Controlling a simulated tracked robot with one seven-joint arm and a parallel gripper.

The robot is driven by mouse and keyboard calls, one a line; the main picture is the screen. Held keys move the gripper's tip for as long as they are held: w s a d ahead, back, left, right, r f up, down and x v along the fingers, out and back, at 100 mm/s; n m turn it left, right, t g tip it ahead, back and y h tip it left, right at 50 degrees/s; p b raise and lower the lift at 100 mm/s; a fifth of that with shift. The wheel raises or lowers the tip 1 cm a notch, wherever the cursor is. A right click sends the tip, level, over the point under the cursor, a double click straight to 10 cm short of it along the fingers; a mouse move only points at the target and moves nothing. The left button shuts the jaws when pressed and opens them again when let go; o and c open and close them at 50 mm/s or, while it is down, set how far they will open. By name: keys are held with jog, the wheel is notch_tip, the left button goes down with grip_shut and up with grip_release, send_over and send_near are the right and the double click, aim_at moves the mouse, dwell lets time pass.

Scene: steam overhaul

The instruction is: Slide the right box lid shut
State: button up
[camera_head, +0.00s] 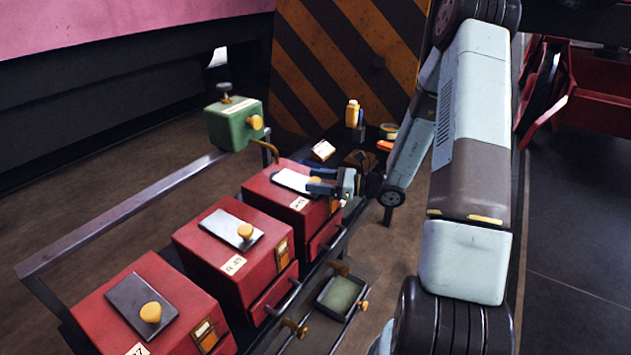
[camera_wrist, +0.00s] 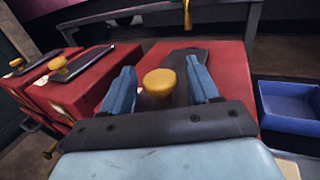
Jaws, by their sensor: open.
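The right box (camera_head: 268,193) is the farthest of the red boxes in the head view. Its flat lid (camera_head: 292,180) lies on top and looks pale there; in the wrist view the lid (camera_wrist: 187,58) looks dark. My gripper (camera_head: 312,183) reaches over this box from the right. In the wrist view my gripper (camera_wrist: 161,75) is open, with one blue finger on each side of the lid's yellow knob (camera_wrist: 159,83). I see gaps beside the knob, and no clear contact. The fingers partly hide the lid, and I cannot tell how far open it is.
The middle red box (camera_head: 205,250) and the near red box (camera_head: 175,285) have lids with yellow knobs. A green box (camera_head: 235,122) on a rail stands behind. A blue tray (camera_wrist: 292,107) is right of the box in the wrist view. Small bottles (camera_head: 352,113) stand beyond.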

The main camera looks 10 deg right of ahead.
jog(key=v, duration=1.3)
